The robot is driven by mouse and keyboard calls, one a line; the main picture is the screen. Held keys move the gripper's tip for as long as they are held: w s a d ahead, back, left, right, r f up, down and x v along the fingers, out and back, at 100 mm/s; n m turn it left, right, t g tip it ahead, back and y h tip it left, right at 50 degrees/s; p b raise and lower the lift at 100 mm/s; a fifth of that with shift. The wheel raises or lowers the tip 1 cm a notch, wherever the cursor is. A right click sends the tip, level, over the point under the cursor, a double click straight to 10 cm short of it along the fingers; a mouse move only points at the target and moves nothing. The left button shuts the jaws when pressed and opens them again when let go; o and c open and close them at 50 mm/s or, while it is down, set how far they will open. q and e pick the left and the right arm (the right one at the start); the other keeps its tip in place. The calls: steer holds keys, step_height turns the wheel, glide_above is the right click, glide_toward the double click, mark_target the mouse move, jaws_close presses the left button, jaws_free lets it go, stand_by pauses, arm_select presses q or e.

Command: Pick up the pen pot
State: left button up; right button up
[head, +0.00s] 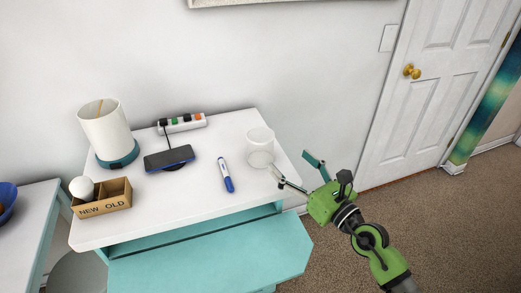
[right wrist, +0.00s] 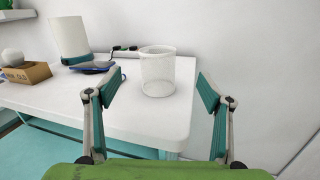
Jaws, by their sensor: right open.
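The pen pot (head: 260,148) is a white, mesh-like cup standing upright near the right edge of the white desk top. In the right wrist view the pen pot (right wrist: 157,72) stands ahead, between the two fingers and apart from them; it looks empty. My right gripper (head: 294,173) is green with teal fingertips and is open, just right of the desk's edge and close to the pot. It also shows in the right wrist view (right wrist: 155,90), fingers spread wide with nothing between them. My left gripper is not in view.
On the desk (head: 205,190) are a blue marker (head: 226,177), a phone (head: 169,158) on a charger, a power strip (head: 182,123), a lamp (head: 107,131) and a divided box (head: 103,200) marked NEW and OLD. A teal drawer or shelf (head: 215,257) juts out below. A door (head: 435,85) stands right.

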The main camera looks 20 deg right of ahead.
mark_target(269, 148)
steer(key=shift+w+f+n, duration=0.2)
steer(key=shift+f+n, duration=0.3)
steer(key=shift+n, duration=0.1)
steer(key=shift+w+a+f+g, duration=0.1)
steer(key=shift+w+g, duration=0.2)
steer(key=shift+w, duration=0.05)
steer(key=p+x, duration=0.1)
steer(key=x, duration=0.6)
steer(key=shift+w+a+f, duration=0.1)
steer(key=shift+a, duration=0.05)
steer(key=x, duration=0.5)
steer(key=shift+w+a+p, duration=0.3)
steer(key=shift+w+p, duration=0.05)
steer(key=shift+s, duration=0.1)
steer(key=c, duration=1.3)
